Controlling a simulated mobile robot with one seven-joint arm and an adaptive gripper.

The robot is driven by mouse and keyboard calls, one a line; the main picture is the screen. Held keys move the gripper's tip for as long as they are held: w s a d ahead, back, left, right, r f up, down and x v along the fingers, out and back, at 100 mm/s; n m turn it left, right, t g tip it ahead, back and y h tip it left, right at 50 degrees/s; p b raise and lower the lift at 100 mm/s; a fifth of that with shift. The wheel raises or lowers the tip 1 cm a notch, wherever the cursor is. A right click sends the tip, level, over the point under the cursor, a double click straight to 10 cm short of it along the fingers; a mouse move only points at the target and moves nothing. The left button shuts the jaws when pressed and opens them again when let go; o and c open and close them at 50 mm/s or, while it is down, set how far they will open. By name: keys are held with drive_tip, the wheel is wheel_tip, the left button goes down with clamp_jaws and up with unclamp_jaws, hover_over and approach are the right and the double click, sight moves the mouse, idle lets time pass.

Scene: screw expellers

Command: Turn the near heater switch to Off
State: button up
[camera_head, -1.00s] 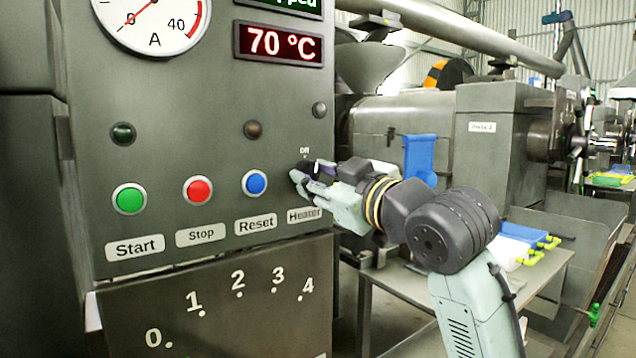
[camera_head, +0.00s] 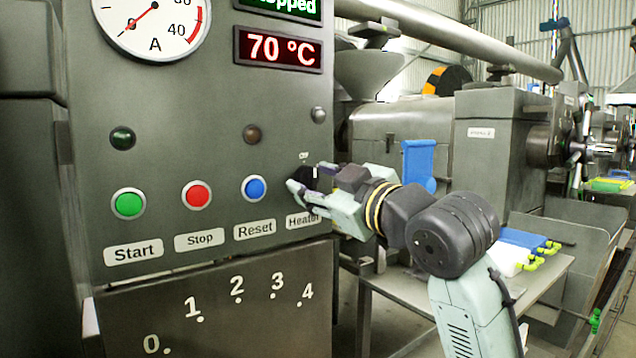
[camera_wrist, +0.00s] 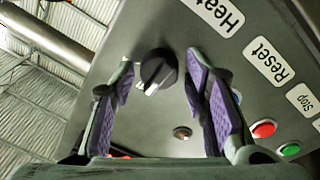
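The heater switch is a black rotary knob with a white mark. In the head view the knob (camera_head: 306,178) is partly hidden by my gripper (camera_head: 312,186), which is at the panel's right edge. A small "Off" mark (camera_head: 304,155) is above the knob. My gripper's two purple-padded fingers (camera_wrist: 160,90) are spread and hold nothing.
The "Heater" label (camera_head: 303,219) is below the knob. The blue Reset (camera_head: 255,188), red Stop (camera_head: 197,195) and green Start (camera_head: 129,203) buttons are in a row to the left. The display reads 70 °C (camera_head: 278,48). A metal table (camera_head: 420,298) stands at the right.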

drive_tip(key=shift+o, duration=0.7)
drive_tip(key=r+v, duration=0.1)
drive_tip(key=v, duration=1.1)
drive_tip(key=shift+f, duration=0.5)
